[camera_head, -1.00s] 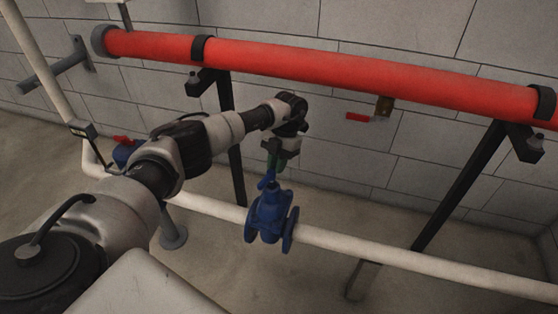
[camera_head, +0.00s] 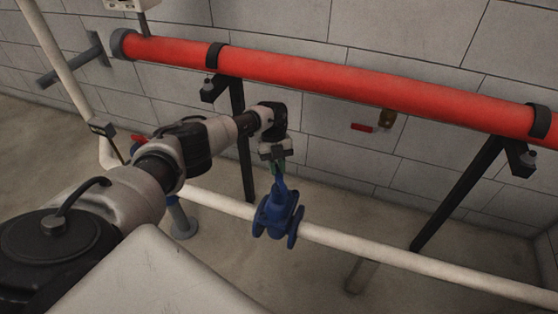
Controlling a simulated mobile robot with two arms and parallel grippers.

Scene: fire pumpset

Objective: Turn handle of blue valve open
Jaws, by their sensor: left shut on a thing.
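The blue valve (camera_head: 277,214) sits on the white pipe in the middle of the view, its stem pointing up. My left arm reaches in from the left, and my left gripper (camera_head: 279,168) is directly above the valve. It points down and is shut on the valve's handle at the top of the stem. My right gripper is not in view.
A thick red pipe (camera_head: 330,85) runs across behind, on black supports (camera_head: 462,190). A small valve with a red lever (camera_head: 363,127) hangs under it. The white pipe (camera_head: 400,262) runs low to the right. A grey block wall stands behind.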

